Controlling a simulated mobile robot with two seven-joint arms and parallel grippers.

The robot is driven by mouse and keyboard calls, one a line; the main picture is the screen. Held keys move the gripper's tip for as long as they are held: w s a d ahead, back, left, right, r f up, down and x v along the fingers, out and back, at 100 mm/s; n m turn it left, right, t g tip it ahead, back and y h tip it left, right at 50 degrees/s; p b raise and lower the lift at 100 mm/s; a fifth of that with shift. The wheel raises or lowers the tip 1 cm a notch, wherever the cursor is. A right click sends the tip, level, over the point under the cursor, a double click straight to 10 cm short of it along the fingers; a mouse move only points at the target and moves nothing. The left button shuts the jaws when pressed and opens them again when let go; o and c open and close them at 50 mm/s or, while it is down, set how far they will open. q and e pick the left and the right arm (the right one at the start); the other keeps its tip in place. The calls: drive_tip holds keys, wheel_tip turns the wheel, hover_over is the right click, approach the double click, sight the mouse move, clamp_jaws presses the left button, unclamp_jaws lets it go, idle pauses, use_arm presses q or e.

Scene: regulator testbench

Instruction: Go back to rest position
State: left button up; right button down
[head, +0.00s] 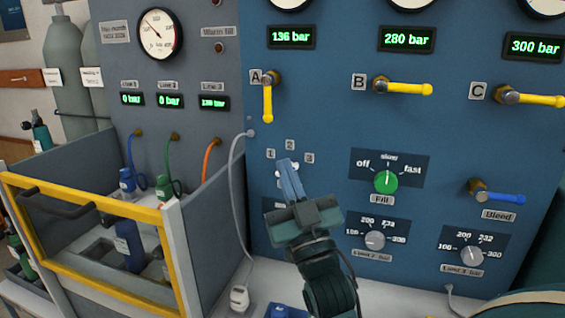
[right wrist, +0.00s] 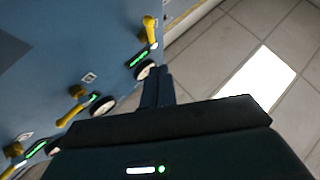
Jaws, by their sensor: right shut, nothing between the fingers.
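My right gripper (head: 286,165) is in front of the blue panel (head: 330,110), in the middle of the head view. Its two blue fingers are together with nothing between them, and they point up at the labels 1, 2 and 3. They cover most of the selector at those labels, and I cannot tell whether they touch it. In the right wrist view the closed fingers (right wrist: 157,85) show beside the panel, with tiled floor to the right. My left gripper is not in view.
Valve A's yellow handle (head: 267,104) points down; valve B's (head: 410,88) and valve C's (head: 540,99) point right. The green Fill knob (head: 386,181) and blue Bleed handle (head: 505,197) are to the right. A yellow-framed guard (head: 95,212) and grey hose (head: 236,200) are left.

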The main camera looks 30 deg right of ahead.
drive_tip(key=shift+s+a+f, duration=0.1)
drive_tip(key=shift+s+f, duration=0.25)
drive_tip(key=shift+f, duration=0.05)
